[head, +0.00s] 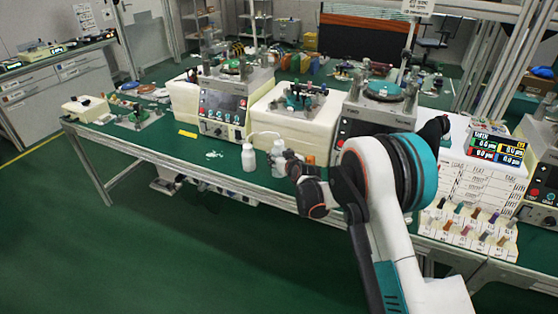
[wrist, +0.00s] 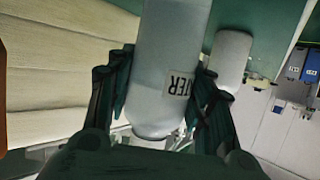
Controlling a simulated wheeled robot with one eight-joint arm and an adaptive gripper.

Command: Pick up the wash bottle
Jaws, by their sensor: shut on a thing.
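The wash bottle (head: 278,156) is white, with a thin bent spout reaching left from its top in the head view. In the wrist view the bottle (wrist: 168,50) fills the space between the fingers, and part of a label reading "TER" shows on its side. My gripper (wrist: 163,78) is shut on its body, one finger on each side. In the head view my gripper (head: 289,160) comes at it from the right and hides part of it. I cannot tell whether its base touches the bench.
A second white bottle (head: 248,157) stands just left of it on the green bench (head: 165,143); a white bottle also shows right of the held one in the wrist view (wrist: 230,58). Lapping machines (head: 225,115) stand behind. Small coloured items fill a rack (head: 465,232) at right.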

